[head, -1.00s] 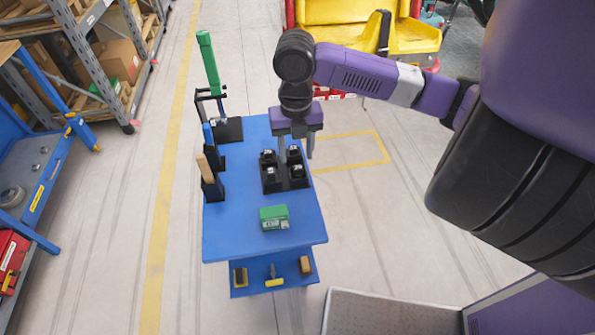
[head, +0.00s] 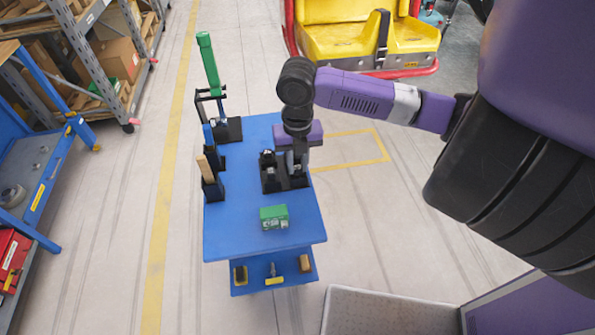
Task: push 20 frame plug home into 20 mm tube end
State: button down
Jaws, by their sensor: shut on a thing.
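A black holder (head: 284,184) with small black plugs stands on the blue cart top. One plug with a pale label (head: 267,157) shows at its left. My gripper (head: 297,170) points down over the right side of the holder, shut on a plug. The fingers mostly hide that plug, and I cannot read its size. A green tube (head: 208,60) leans upright in a black stand at the cart's far left corner. A blue piece (head: 208,132) and a tan piece (head: 206,166) stand in black holders along the left edge. I cannot tell which one is the 20 mm tube.
A green box (head: 273,217) sits near the front of the blue cart (head: 240,238). The lower shelf holds a few small tools. A yellow seat car (head: 365,40) stands behind, and shelving (head: 100,70) is at the left. The cart top's middle left is clear.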

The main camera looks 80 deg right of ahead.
aim_at(297, 167)
jog(key=shift+r, duration=0.1)
notch_tip(297, 167, up, 20)
jog(key=b, duration=0.1)
dwell(0.5)
